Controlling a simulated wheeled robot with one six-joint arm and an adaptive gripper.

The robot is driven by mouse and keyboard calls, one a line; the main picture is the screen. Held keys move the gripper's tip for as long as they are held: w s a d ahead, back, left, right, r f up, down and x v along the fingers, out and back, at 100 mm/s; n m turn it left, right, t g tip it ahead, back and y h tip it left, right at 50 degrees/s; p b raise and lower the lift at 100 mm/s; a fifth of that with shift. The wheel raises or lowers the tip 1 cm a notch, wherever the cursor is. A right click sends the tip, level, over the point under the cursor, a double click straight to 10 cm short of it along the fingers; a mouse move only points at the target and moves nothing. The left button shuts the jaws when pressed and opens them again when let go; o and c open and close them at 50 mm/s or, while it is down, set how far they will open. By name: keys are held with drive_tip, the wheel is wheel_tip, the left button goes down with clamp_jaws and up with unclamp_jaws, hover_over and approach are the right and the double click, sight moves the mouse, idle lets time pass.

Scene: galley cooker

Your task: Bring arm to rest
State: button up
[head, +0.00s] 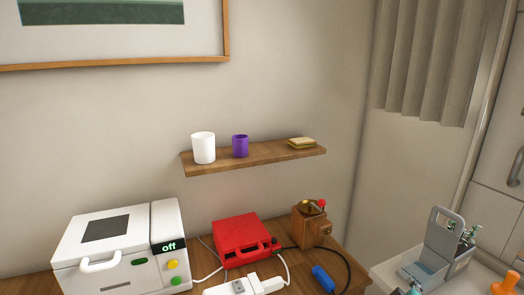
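My gripper and arm do not show in the head view, so the gripper's state is hidden from me.
A wooden table (204,268) holds a white cooker (125,250) reading "off", a red case (240,238), a wooden grinder (311,226), a power strip (243,286) and a blue plug (323,278). A wall shelf (270,153) bears a white cup (203,148), purple mug (240,146) and sandwich (302,143). A grey caddy (440,258) stands right.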

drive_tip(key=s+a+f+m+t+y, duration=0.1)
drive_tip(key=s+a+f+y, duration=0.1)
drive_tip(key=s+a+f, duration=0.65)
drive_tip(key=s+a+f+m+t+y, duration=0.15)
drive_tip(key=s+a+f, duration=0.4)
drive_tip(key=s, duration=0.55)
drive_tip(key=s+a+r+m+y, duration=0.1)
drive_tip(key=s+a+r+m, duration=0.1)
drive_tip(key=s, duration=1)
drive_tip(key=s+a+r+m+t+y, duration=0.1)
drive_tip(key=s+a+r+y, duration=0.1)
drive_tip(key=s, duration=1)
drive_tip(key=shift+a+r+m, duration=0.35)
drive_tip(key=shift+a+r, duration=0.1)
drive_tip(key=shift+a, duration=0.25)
